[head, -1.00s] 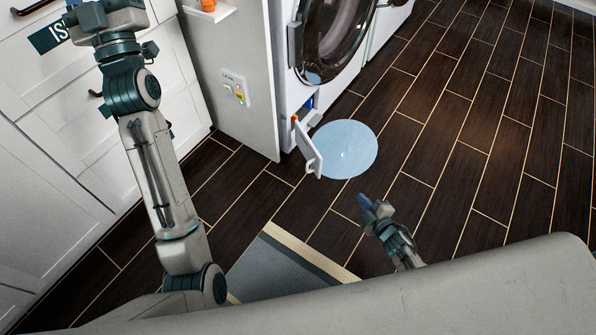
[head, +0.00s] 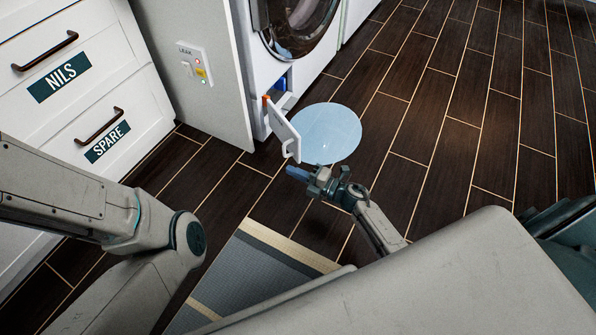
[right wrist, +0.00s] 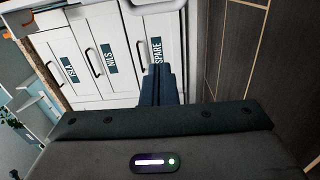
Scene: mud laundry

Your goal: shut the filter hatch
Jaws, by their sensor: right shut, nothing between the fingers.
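The filter hatch (head: 282,128) is a small white door with a loop handle, low on the front of the white washing machine (head: 292,60). It stands swung open on its left side, with a blue opening (head: 281,84) showing behind it. My right gripper (head: 297,173) is shut and empty, its blue fingertips just below and in front of the hatch, apart from it in the picture. In the right wrist view its shut fingers (right wrist: 161,86) point toward the drawers. My left arm enters at the left, but its gripper is out of the frame.
A light blue round patch (head: 326,133) lies on the dark plank floor beside the hatch. A grey striped mat (head: 255,268) lies nearer me. White drawers (head: 75,85) and a side panel with a leak switch plate (head: 195,64) stand at the left. Floor to the right is clear.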

